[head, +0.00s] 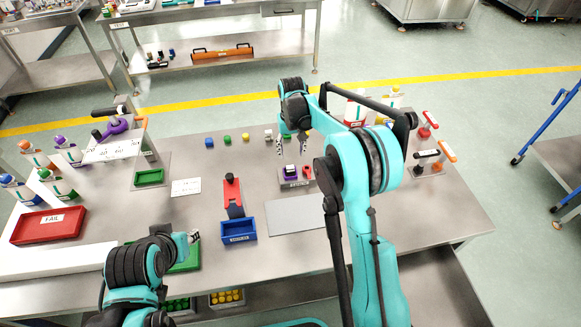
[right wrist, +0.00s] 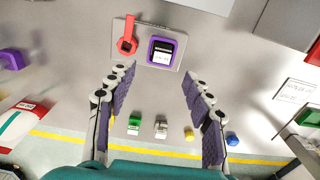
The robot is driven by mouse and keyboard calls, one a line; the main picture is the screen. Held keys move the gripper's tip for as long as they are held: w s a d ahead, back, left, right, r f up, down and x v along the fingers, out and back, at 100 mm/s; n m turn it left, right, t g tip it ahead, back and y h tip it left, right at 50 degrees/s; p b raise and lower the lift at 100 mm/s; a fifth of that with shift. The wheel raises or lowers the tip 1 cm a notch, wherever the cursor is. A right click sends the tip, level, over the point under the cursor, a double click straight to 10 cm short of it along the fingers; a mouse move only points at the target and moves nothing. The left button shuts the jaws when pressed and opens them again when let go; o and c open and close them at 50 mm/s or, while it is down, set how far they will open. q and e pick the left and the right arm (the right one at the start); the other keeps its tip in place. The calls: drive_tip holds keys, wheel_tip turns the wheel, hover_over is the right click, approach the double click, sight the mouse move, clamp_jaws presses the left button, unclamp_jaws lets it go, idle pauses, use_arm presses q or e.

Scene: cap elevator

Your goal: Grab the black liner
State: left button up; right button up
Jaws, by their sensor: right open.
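A small black piece with a white label, which looks like the black liner (right wrist: 162,46), sits inside a purple square frame (right wrist: 151,58) on a grey plate (right wrist: 141,54) in the right wrist view. In the head view the purple frame (head: 289,176) shows on its small stand at the table's middle. My right gripper (right wrist: 157,80) is open and empty, its two fingers spread just short of the plate; in the head view it (head: 292,148) hangs just behind the stand. My left gripper (head: 194,238) shows only partly above a green tray, and its jaws are not clear.
Several small blocks, such as a green block (head: 227,138), stand in a row behind. A blue bin (head: 239,229) and a bare grey mat (head: 296,214) lie nearer the front.

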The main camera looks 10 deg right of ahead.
sight(290, 167)
drive_tip(key=f, duration=0.3)
drive_tip(key=shift+w+a+f+b, duration=0.1)
drive_tip(key=shift+w+b, duration=0.15)
drive_tip(key=shift+b, duration=0.15)
wheel_tip(290, 167, down, 5)
drive_tip(key=shift+a+f+b, duration=0.1)
drive_tip(key=shift+b, duration=0.75)
drive_tip(key=shift+s, duration=0.1)
drive_tip(key=shift+c, duration=0.7)
drive_tip(key=c, duration=0.9)
